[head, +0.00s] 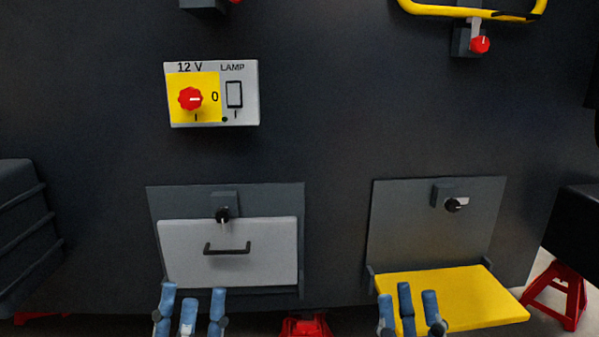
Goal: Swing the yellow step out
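The yellow step (465,292) is at the lower right in the head view. It sticks out flat from the bottom of a grey backing plate (420,230). A latch with a black knob (453,205) sits on that plate above the step. My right gripper (407,298) is in front of the step's left part and hides some of it; its blue fingers are spread, with nothing between them. I cannot tell whether it touches the step. My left gripper (192,298) is open and empty at the lower edge of a light grey flap.
The light grey flap (260,255) has a black handle (227,249) and stands upright below a black knob (223,215). Above is a switch panel (243,112) with a red knob (190,98). A yellow rail (440,11) is at top right. Red stands (558,288) show low down.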

